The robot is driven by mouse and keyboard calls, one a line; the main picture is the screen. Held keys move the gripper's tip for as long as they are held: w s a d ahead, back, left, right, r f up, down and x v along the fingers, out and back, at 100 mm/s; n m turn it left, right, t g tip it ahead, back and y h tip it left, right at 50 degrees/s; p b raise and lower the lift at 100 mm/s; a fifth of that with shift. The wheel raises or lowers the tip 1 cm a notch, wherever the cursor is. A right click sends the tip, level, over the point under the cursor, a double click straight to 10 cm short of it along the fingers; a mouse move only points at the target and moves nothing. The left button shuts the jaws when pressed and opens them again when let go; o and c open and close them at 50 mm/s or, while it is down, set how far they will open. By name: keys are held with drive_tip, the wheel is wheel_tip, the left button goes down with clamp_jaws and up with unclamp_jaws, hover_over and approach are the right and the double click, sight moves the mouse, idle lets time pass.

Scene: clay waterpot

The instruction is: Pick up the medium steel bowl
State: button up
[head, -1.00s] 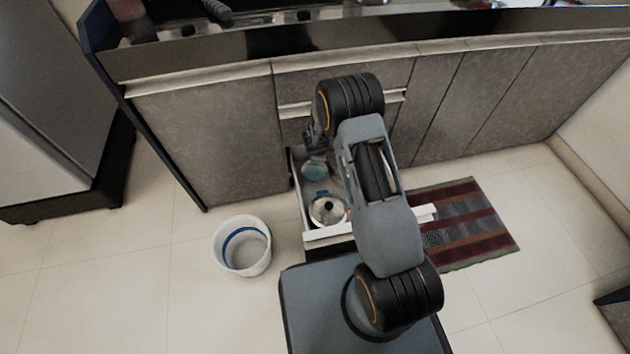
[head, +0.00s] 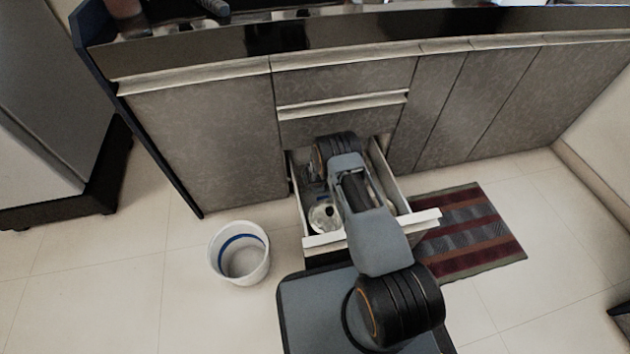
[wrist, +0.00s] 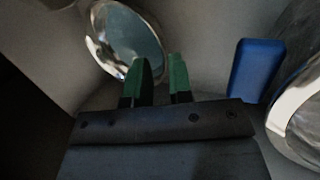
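A round steel bowl (wrist: 128,38) with a shiny rim and pale blue-grey inside shows in the upper left of the wrist view. I take it for the medium steel bowl. My gripper (wrist: 159,78) has two green fingertips with a gap between them, so it is open. The left fingertip overlaps the bowl's lower right rim in the picture; I cannot tell whether they touch. Nothing shows between the fingers. In the head view my arm reaches down into the open drawer (head: 324,241) and hides the gripper and most of the bowl.
In the wrist view a blue block-like object (wrist: 256,70) and a shiny steel piece (wrist: 300,122) stand right of the fingers. In the head view a lidded steel pot (head: 321,217) sits at the drawer's front left. A white bucket (head: 240,254) stands left; a striped mat (head: 470,230) lies right.

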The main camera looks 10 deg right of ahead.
drive_tip(key=b+x, duration=0.2)
drive_tip(key=x, duration=0.2)
drive_tip(key=shift+a+f+b, duration=0.1)
drive_tip(key=shift+a+b, duration=0.25)
drive_tip(key=shift+b, duration=0.05)
drive_tip(key=shift+w+d+f+b, duration=0.1)
drive_tip(key=shift+w+f+b, duration=0.15)
drive_tip(key=shift+f+b, duration=0.25)
clamp_jaws()
